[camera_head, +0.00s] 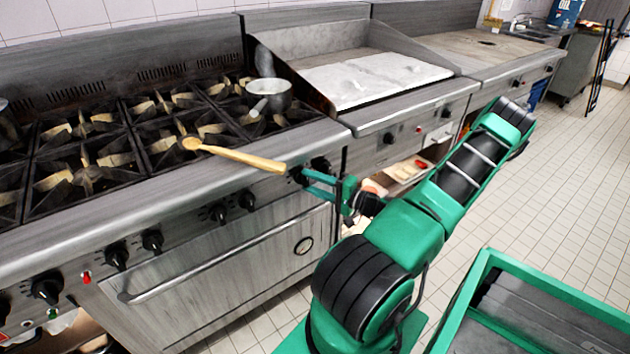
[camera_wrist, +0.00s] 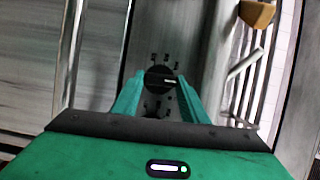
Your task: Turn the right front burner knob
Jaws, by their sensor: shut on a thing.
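The stove's front panel carries several black knobs, with a pair at its right end. My gripper (camera_head: 318,186) is at that right-end pair, its fingers pointing at the panel. In the wrist view, a round black knob (camera_wrist: 160,78) with a white mark pointing right sits between the two green fingertips (camera_wrist: 160,90). My gripper is shut on this knob. In the head view, my fingers partly cover the pair, so I cannot tell there which knob is held.
A wooden spoon (camera_head: 240,156) sticks out over the stove's front edge just above my gripper. A small pot (camera_head: 268,97) stands on the back right burner. The oven door handle (camera_head: 220,262) runs below the knobs. A green-framed cart (camera_head: 465,300) is at the lower right.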

